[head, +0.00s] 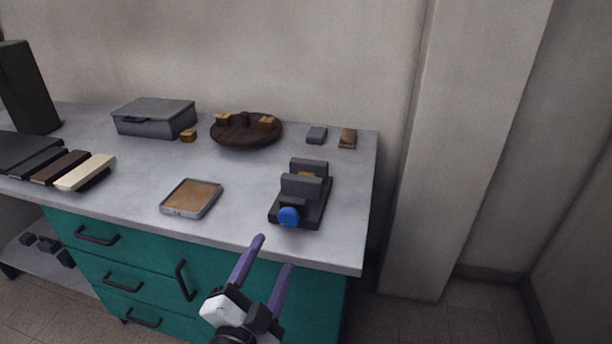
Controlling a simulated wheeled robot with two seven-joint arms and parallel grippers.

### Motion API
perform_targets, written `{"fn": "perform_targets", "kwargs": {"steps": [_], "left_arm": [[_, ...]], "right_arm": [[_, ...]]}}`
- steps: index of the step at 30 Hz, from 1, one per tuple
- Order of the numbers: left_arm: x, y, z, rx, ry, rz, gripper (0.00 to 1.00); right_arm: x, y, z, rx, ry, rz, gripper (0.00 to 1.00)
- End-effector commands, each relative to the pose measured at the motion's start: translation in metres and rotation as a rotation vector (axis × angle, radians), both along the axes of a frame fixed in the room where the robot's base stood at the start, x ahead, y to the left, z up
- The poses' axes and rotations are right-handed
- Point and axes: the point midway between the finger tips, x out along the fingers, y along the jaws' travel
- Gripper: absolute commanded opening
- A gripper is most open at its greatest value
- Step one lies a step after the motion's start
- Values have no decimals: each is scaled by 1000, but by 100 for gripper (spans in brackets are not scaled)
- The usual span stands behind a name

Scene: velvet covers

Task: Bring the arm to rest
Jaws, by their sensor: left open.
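My left gripper (269,266) is low in the head view, in front of the front edge of the grey worktop (245,180). Its two purple fingers are apart, with nothing between them. The fingers point up and toward the worktop and overlap the teal cabinet front in the picture. A dark vise-like device with a blue knob (289,216) stands on the worktop beyond the fingertips, apart from them. My right gripper is not in the picture.
A shallow tray (191,198) lies near the front edge. A round dark stand (246,131) with small yellowish blocks, a grey case (154,118) and dark and cream slabs (86,171) stand further back and left. Teal drawers (120,280) have protruding handles. Floor to the right is clear.

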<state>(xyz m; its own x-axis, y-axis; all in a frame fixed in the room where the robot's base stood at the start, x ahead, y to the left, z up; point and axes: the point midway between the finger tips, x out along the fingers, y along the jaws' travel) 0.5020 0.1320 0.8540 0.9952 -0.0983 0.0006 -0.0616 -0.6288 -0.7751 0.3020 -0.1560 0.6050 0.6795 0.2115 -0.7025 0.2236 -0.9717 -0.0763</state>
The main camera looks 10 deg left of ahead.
Motion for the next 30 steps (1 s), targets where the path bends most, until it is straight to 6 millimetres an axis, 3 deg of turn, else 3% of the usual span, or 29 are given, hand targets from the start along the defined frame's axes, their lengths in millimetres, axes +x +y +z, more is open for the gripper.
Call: {"fn": "perform_targets", "kwargs": {"steps": [4,7,12,16,21,30], "left_arm": [[-10,6,-29,-64,84,11,56],[-33,16,-78,-185,233,34,56],[-102,28,-173,-450,549,105,56],[-155,28,-220,-625,737,161,56],[-195,26,-247,-754,864,204,56],[-199,25,-250,-772,879,209,56]], "right_arm": [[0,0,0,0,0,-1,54],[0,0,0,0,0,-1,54],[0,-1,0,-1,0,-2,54],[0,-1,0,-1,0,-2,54],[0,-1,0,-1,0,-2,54],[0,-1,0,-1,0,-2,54]]}}
